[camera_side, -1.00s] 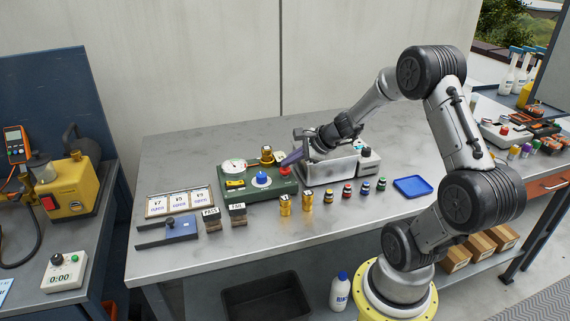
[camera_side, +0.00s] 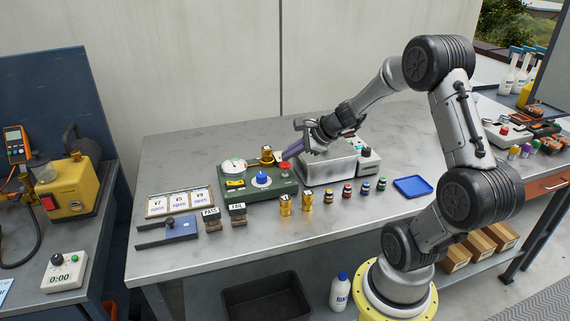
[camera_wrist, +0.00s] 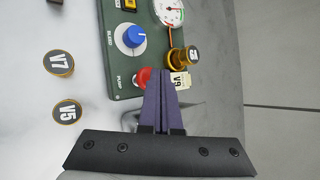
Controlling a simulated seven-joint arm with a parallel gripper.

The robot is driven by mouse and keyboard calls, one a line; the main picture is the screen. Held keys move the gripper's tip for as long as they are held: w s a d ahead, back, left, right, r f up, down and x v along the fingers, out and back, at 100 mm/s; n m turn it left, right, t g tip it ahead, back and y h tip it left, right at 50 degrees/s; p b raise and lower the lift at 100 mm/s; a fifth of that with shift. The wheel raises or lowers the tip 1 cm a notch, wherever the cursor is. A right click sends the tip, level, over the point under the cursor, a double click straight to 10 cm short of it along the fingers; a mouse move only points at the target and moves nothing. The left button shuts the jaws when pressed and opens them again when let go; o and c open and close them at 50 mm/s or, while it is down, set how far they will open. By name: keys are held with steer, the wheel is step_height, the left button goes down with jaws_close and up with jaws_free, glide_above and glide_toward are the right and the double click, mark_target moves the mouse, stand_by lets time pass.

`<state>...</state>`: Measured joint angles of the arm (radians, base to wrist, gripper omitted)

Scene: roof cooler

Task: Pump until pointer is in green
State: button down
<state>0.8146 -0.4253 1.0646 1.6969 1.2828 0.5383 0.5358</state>
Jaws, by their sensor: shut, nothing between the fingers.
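The green test box (camera_side: 262,186) stands on the steel table. It carries a round white dial gauge (camera_side: 233,165), a blue knob (camera_side: 262,177) marked BLEED and a red button (camera_side: 284,168) marked PUMP. The gauge also shows in the wrist view (camera_wrist: 170,12), partly cut off; its pointer is too small to read surely. A brass valve labelled V9 (camera_wrist: 184,57) sits on the box. My gripper (camera_side: 287,157) is shut and empty. Its dark purple fingers point down at the red button (camera_wrist: 142,77) and partly cover it; I cannot tell whether they touch.
Brass valves V7 (camera_wrist: 59,63) and V5 (camera_wrist: 67,111) stand in front of the box, beside several small coloured-top fittings. A grey machine (camera_side: 335,163) stands right of the box. A blue tray (camera_side: 412,187) lies farther right. PASS and FAIL blocks (camera_side: 212,219) stand at front left.

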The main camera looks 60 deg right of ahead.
mark_target(289, 164)
steer(key=shift+r, duration=0.3)
steer(key=shift+r, duration=2.45)
steer(key=shift+w, duration=0.1)
